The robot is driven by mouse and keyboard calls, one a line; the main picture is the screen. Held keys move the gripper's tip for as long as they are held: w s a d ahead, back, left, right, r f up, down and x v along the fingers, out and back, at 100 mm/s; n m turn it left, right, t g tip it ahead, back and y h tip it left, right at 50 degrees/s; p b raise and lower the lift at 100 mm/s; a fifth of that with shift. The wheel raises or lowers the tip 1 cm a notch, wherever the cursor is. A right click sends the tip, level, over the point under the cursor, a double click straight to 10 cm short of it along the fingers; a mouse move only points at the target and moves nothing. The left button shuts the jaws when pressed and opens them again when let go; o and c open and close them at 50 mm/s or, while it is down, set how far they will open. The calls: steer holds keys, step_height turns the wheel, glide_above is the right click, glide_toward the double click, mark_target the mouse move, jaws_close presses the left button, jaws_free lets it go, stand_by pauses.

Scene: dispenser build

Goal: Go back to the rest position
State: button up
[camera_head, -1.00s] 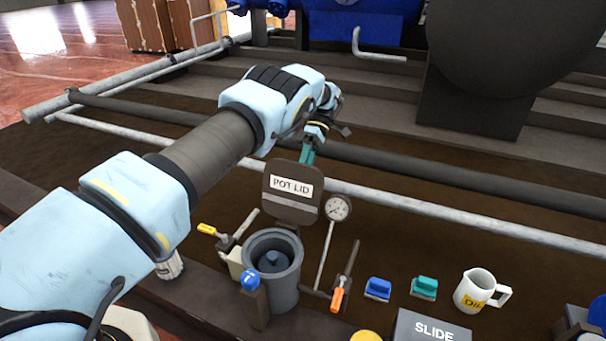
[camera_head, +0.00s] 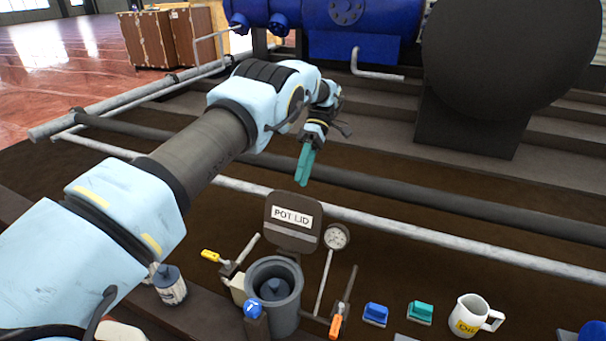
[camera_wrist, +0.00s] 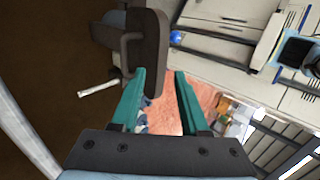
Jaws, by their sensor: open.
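My gripper (camera_head: 306,165) hangs above and behind the raised pot lid in the head view, its teal fingers pointing down. In the wrist view my gripper (camera_wrist: 160,85) shows two teal fingers apart with nothing between them. The dark pot lid (camera_head: 292,236), labelled POT LID, stands open behind the grey pot (camera_head: 272,318). The lid's edge and handle (camera_wrist: 150,45) also show in the wrist view, beside the left finger. I cannot tell from these frames how far the fingers are from the lid.
A pressure gauge (camera_head: 337,237), an orange-handled lever (camera_head: 336,325) and a yellow-handled lever (camera_head: 210,256) stand around the pot. A blue block (camera_head: 375,314), a teal block (camera_head: 420,313) and a white OIL mug (camera_head: 468,317) sit to the right. Pipes (camera_head: 400,222) cross behind the lid.

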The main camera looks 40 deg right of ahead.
steer(key=shift+w, duration=0.1)
stand_by(0.4)
steer(key=w+a+r+m+h, duration=0.2)
steer(key=w+a+r+h, duration=0.25)
steer(key=w+a, duration=0.7)
steer(key=a+r+m+t+h, duration=0.2)
steer(key=a+r, duration=0.1)
steer(key=a, duration=1.2)
steer(key=s+a+r+m+t+h, duration=0.1)
steer(key=s+a+m+t, duration=0.1)
steer(key=s+a, duration=0.6)
steer(key=s+a+r+m+t+h, duration=0.1)
steer(key=s+a+m+t, duration=0.3)
steer(key=a, duration=0.7)
step_height(320, 180, up, 13)
steer(key=n+g+p, duration=0.1)
steer(key=n+p, duration=0.1)
steer(key=p, duration=1.1)
steer(key=shift+s+d, duration=0.25)
steer(key=shift+s, duration=0.2)
